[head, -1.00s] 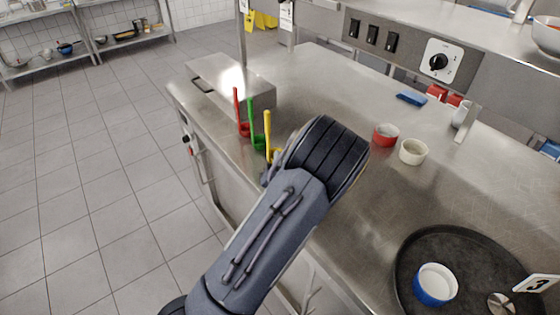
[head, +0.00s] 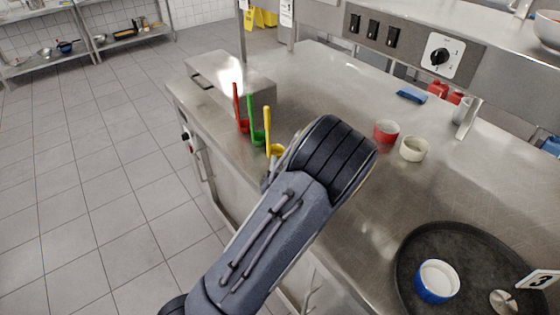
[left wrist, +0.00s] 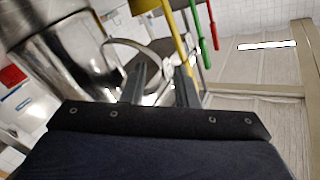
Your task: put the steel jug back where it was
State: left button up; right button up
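The steel jug (left wrist: 68,50) is a shiny metal vessel, tilted in the left wrist view, with a curved strap handle (left wrist: 128,43) on its right side. My left gripper (left wrist: 161,85) has its two dark fingers apart, beside the jug at the handle. Part of the handle shows between and behind the fingers; I cannot tell whether they touch it. In the head view my left forearm and wrist reach over the counter and hide the jug and the fingers. My right gripper is in neither view.
On the steel counter (head: 330,85) stand red (head: 240,115), green (head: 255,120) and yellow (head: 268,130) ladles, close to my wrist. A red ramekin (head: 386,132) and a cream ramekin (head: 413,149) stand to the right. A dark round tray (head: 425,244) holds a blue bowl (head: 436,281).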

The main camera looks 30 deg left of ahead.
pick_arm(q)
jog(key=v, duration=0.4)
jog(key=shift+b, duration=0.4)
jog(key=shift+s, duration=0.1)
jog(key=f+n+g+h, duration=0.2)
jog(key=h, duration=0.1)
jog(key=d+f+n+g+h, duration=0.1)
jog(key=shift+s+f+g, duration=0.3)
jog(key=shift+s, duration=0.1)
jog(key=d+h, duration=0.2)
jog(key=shift+s+n+g+h, duration=0.4)
jog(key=s+d+r+h, duration=0.1)
jog(key=d+r+h, duration=0.1)
jog(key=s+d+r+h, duration=0.1)
jog(key=s+d+h, duration=0.1)
jog(key=shift+s+d+r+g+h, duration=0.1)
jog(key=shift+r+g+h, duration=0.2)
jog(key=shift+r+h, duration=0.1)
jog(key=s+r+m+g+h, duration=0.1)
jog(key=s+r+m+g, duration=0.1)
jog(key=s, duration=0.7)
jog(key=s+d+r+m+g+h, duration=0.1)
jog(key=s+r, duration=0.3)
jog(key=s, duration=0.6)
jog(key=shift+r+m+g+h, duration=0.3)
jog(key=shift+m+g, duration=0.1)
jog(key=shift+g, duration=0.2)
